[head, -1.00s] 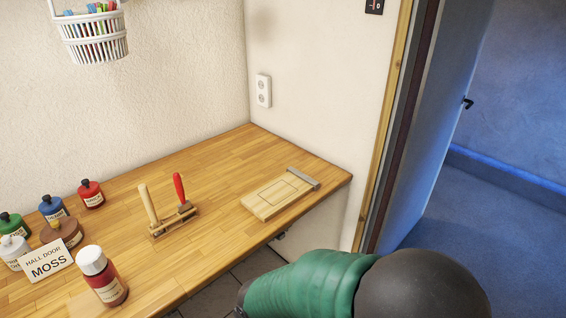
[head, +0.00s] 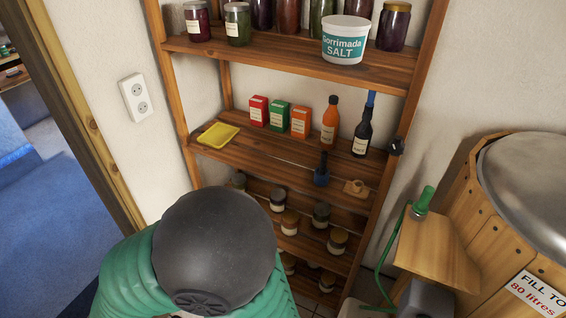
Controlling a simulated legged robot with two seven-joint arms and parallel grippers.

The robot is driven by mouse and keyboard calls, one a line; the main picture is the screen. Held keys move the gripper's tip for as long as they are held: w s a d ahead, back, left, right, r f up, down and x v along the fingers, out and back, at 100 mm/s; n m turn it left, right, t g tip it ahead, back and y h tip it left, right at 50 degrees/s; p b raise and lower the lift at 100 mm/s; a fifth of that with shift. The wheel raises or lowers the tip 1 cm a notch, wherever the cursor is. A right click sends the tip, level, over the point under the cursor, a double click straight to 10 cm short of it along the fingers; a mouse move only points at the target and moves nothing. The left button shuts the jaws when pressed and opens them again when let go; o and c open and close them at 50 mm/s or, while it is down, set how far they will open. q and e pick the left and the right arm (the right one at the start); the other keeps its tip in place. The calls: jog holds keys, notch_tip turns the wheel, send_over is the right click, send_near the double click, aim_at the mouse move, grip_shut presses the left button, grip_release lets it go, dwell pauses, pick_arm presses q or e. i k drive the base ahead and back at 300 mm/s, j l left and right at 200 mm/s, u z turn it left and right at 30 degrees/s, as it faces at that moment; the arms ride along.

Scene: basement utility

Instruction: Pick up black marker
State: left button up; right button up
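I cannot make out a black marker in the head view. A small black object (head: 396,147) sits at the right post of the shelf unit, too small to identify. Neither of my grippers shows. A green and dark grey part of my own body fills the lower left and hides the floor and part of the lower shelves.
A wooden shelf unit (head: 290,155) holds jars, a salt tub (head: 345,40), small boxes (head: 279,115), bottles (head: 330,123) and a yellow tray (head: 218,135). A wooden tub (head: 470,215) with a metal lid stands right. A doorway with blue floor (head: 60,200) opens left.

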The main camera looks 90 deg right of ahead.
aim_at(324, 154)
jog(key=z, duration=3.1)
jog(key=u, duration=4.8)
jog(key=z, duration=4.75)
